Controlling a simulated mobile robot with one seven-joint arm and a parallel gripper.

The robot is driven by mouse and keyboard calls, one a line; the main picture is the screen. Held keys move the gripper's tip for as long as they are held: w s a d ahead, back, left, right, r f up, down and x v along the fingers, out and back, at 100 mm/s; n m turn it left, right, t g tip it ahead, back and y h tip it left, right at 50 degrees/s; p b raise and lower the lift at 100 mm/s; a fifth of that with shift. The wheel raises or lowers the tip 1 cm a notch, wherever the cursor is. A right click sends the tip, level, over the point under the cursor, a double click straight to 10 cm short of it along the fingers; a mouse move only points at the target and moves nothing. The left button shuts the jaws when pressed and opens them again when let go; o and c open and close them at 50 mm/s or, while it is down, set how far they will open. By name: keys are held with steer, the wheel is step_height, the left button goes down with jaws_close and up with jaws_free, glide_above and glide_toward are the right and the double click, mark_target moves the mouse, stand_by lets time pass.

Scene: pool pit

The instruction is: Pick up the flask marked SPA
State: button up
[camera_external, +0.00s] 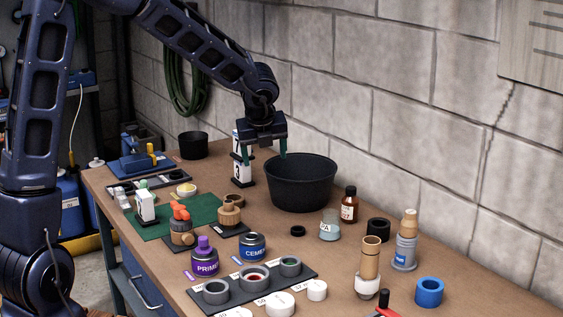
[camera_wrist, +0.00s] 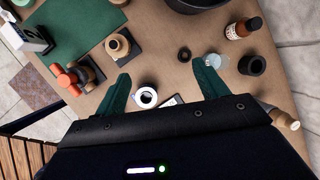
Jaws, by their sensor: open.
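The flask (camera_external: 330,228) is a small clear glass vessel with a white label on which "PA" can be read. It stands upright on the bench, right of the black tub and in front of the amber bottle. In the wrist view the clear flask (camera_wrist: 216,62) shows just beyond the tip of the right finger. My gripper (camera_external: 264,157) is open and empty, with its green fingers pointing down, above the bench near the tub's left rim. In the wrist view my gripper (camera_wrist: 162,70) has wide-spread fingers with nothing held between them.
The black tub (camera_external: 300,185), amber bottle (camera_external: 349,207), black ring (camera_external: 297,231) and black cylinder (camera_external: 378,230) surround the flask. Tins, a tray of cups (camera_external: 228,302) and wooden-topped items stand in front. The block wall (camera_external: 420,130) rises behind the bench.

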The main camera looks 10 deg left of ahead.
mark_target(331, 218)
steer(key=w+d+f+m, duration=0.1)
steer(key=d+f+m, duration=0.2)
steer(key=d+f, duration=0.2)
steer(key=d+f+m+h, duration=0.1)
steer(key=d+f+m, duration=0.2)
steer(key=d+f, duration=0.1)
steer(key=w+d+f+m+h, duration=0.1)
steer(key=d+f+m, duration=0.1)
steer(key=d+f, duration=0.3)
steer(key=shift+w+d+f+m+g, duration=0.15)
steer(key=shift+w+d+m, duration=0.05)
steer(key=shift+d, duration=0.25)
steer(key=shift+w+d+f+m+g, duration=0.15)
steer(key=shift+d+m, duration=0.05)
steer(key=shift+d, duration=0.2)
steer(key=shift+w+x, duration=0.2)
steer(key=shift+x, duration=1.05)
steer(key=shift+w+x, duration=0.15)
steer(key=shift+x, duration=1.15)
steer(key=shift+a+r, duration=0.15)
steer(key=c, duration=1.1)
